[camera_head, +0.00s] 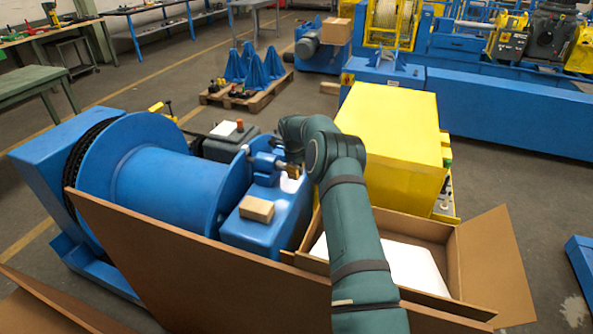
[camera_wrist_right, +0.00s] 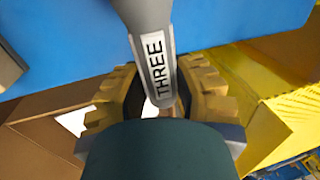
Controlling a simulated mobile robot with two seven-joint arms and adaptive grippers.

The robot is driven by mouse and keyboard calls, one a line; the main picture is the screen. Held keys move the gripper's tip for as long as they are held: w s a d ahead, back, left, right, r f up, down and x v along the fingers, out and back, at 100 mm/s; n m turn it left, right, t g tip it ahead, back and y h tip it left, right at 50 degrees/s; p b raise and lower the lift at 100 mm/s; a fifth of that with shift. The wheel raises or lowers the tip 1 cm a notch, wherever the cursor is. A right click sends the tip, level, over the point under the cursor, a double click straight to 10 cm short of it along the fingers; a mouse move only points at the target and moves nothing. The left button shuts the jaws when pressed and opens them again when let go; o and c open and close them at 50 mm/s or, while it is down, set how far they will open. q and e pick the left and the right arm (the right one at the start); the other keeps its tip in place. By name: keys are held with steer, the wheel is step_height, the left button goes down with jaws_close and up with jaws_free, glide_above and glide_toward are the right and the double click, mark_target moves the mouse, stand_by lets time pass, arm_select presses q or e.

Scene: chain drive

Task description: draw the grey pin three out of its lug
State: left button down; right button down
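The grey pin three (camera_wrist_right: 157,58) is in the right wrist view, with a white label reading THREE near its rounded end. It runs from the top edge down between the fingers of my right gripper (camera_wrist_right: 158,92). The tan ribbed fingers stand close on both sides and appear shut on it. In the head view my right gripper (camera_head: 292,171) is beside a blue cylindrical fitting (camera_head: 262,162) at the right of the blue drum. The lug cannot be made out clearly, and how far the pin sits in it is hidden. My left gripper is out of view.
A large blue drum (camera_head: 165,185) stands at the left. A small tan block (camera_head: 257,208) lies on the blue housing (camera_head: 262,238). A yellow box (camera_head: 390,130) is behind my right arm. An open cardboard box (camera_head: 490,265) and brown panels (camera_head: 205,265) fill the front.

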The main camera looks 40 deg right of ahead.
steer(key=s+d+b, duration=0.1)
steer(key=s+d, duration=0.3)
steer(key=s, duration=0.4)
steer(key=s+d+b, duration=0.1)
steer(key=s+d, duration=0.3)
steer(key=s, duration=0.4)
steer(key=shift+s+d+b, duration=0.15)
steer(key=shift+d+b, duration=0.1)
steer(key=shift+b, duration=0.1)
stand_by(2.4)
steer(key=shift+r, duration=0.1)
